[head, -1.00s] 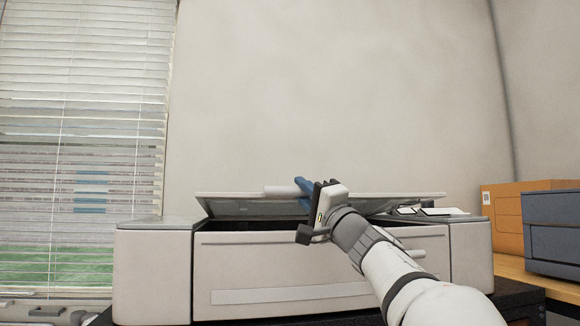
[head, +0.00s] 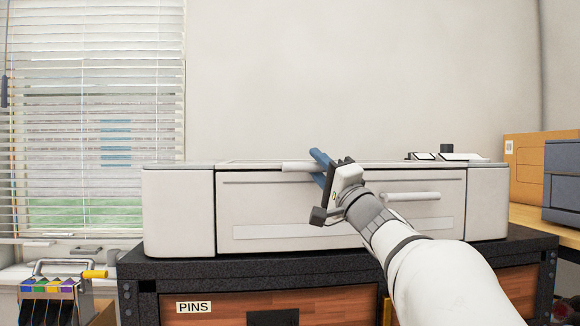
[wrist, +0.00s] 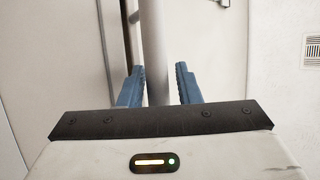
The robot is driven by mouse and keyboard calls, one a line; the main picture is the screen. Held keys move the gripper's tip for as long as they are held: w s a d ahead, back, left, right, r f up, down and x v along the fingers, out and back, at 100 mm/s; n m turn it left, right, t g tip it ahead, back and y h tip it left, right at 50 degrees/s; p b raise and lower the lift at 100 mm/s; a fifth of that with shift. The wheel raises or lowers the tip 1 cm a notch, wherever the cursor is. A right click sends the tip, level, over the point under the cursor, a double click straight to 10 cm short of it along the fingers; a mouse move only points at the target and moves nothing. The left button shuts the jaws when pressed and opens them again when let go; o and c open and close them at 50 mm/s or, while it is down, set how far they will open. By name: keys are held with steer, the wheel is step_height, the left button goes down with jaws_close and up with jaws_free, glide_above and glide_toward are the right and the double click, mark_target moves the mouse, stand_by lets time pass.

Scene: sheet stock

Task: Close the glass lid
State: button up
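The large white machine (head: 260,205) sits on a black-topped cabinet. In the head view its glass lid (head: 250,162) shows only as a thin edge along the top, lying about level with the body; its glass surface is hidden at this low angle. A white bar handle (head: 296,167) is at the lid's front edge and also shows in the wrist view (wrist: 155,40). My gripper (head: 318,168) is at this handle. In the wrist view its blue fingers stand apart on either side of the bar, with a visible gap at the right finger.
A second bar handle (head: 411,197) is on the machine's front, right of my wrist. Small items (head: 448,155) lie on top at the right. An orange box (head: 530,172) and a blue-grey box (head: 562,180) stand at the right. A cabinet drawer labelled PINS (head: 215,307) is below.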

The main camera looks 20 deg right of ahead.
steer(key=p+v, duration=0.1)
steer(key=v, duration=0.7)
steer(key=shift+w, duration=0.1)
steer(key=s+a+f+n+g+y+p, duration=0.2)
steer(key=a+n+g+p, duration=0.1)
steer(key=a+g+p, duration=0.55)
steer(key=s+a+f+n+g+y+p, duration=0.1)
steer(key=s+a+n+g+p, duration=0.3)
steer(key=a+p, duration=0.65)
steer(key=s+a+f+n+g+h+p, duration=0.25)
steer(key=s+g+p, duration=0.3)
steer(key=p, duration=0.45)
steer(key=s+d+r+n+g+h+p, duration=0.2)
steer(key=s+d+r+h+p, duration=0.2)
steer(key=p, duration=0.6)
steer(key=shift+s+d+n+g+h+p, duration=0.3)
steer(key=shift+s+d+n+g+h, duration=0.1)
steer(key=shift+s+d+h, duration=0.85)
